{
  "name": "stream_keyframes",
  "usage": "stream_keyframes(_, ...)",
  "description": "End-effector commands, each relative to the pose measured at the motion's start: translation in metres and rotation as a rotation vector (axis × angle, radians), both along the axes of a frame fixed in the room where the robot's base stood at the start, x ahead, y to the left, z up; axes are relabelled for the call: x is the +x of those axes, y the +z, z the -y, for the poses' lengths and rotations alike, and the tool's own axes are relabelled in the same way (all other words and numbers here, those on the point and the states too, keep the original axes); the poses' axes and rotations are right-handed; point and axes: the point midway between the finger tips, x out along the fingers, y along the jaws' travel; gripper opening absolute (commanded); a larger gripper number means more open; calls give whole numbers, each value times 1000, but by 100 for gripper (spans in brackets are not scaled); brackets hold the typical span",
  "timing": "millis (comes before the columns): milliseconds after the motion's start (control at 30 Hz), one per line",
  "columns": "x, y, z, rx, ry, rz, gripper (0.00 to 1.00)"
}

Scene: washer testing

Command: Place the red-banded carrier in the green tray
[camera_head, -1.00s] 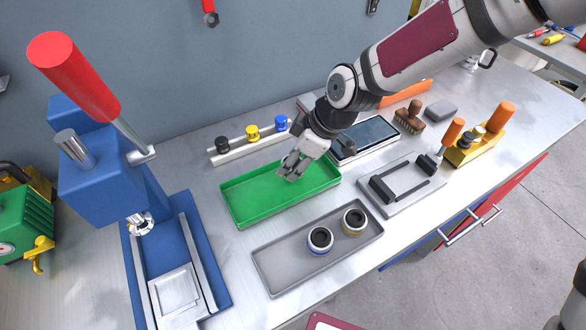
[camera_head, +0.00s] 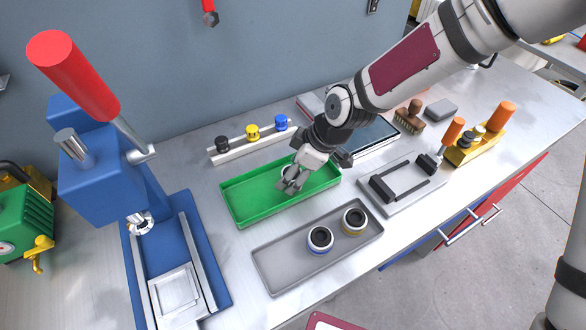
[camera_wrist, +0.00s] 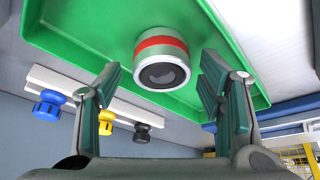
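The red-banded carrier (camera_wrist: 161,58) is a pale, short cylinder with a red band and a dark round top. In the wrist view it sits on the floor of the green tray (camera_wrist: 85,32), between my fingers, with a gap on both sides. In the head view it shows only partly behind my gripper (camera_head: 291,183), which is low over the right half of the green tray (camera_head: 245,205). My gripper is open and not touching the carrier.
A grey tray (camera_head: 280,272) in front holds a blue-banded carrier (camera_head: 320,240) and a yellow-banded carrier (camera_head: 354,222). Behind the green tray is a rail (camera_head: 235,153) with black, yellow and blue knobs. A blue press (camera_head: 100,170) stands at left, a grey fixture (camera_head: 405,190) at right.

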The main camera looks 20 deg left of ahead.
Motion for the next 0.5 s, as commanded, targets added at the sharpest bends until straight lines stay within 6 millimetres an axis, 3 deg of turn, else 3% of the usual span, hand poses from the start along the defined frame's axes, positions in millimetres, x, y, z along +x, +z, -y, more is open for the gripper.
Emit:
stream_keyframes(267,1,11,4,0,-3,1,62)
stream_keyframes(500,1,52,24,1,-3,5,62)
